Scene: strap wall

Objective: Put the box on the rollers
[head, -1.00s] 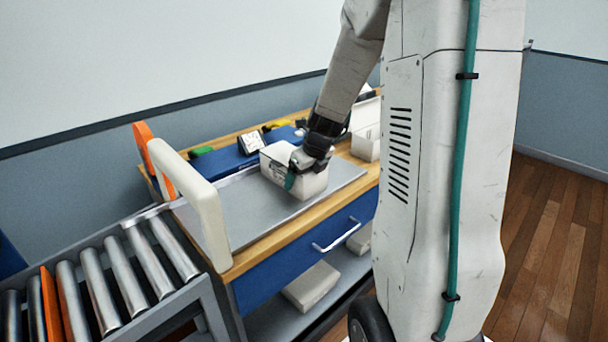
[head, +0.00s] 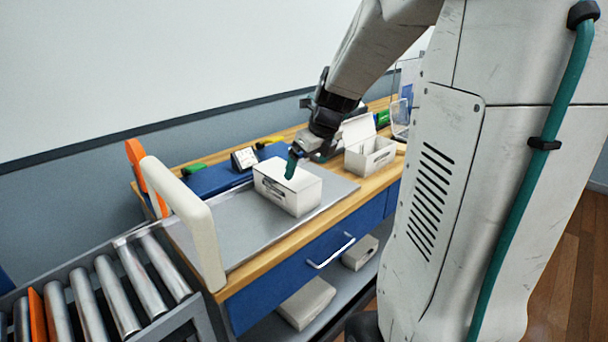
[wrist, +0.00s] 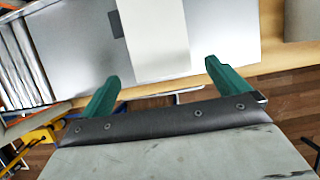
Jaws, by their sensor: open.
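The white closed box (head: 288,187) sits on the grey metal plate of the workbench in the head view. In the wrist view the box (wrist: 152,40) lies ahead of my fingertips, between their lines. My gripper (head: 293,160) is above the box's far side in the head view; whether it touches the box is hard to tell. In the wrist view my gripper (wrist: 160,80) shows two green fingers spread wide with nothing between them. The rollers (head: 117,290) are at the lower left, beyond a white and orange arch.
The white arch (head: 190,210) stands between the plate (head: 240,232) and the rollers. An open white box (head: 370,155) stands right of the closed box. A blue drawer (head: 320,255) is below the bench top, with boxes on a lower shelf.

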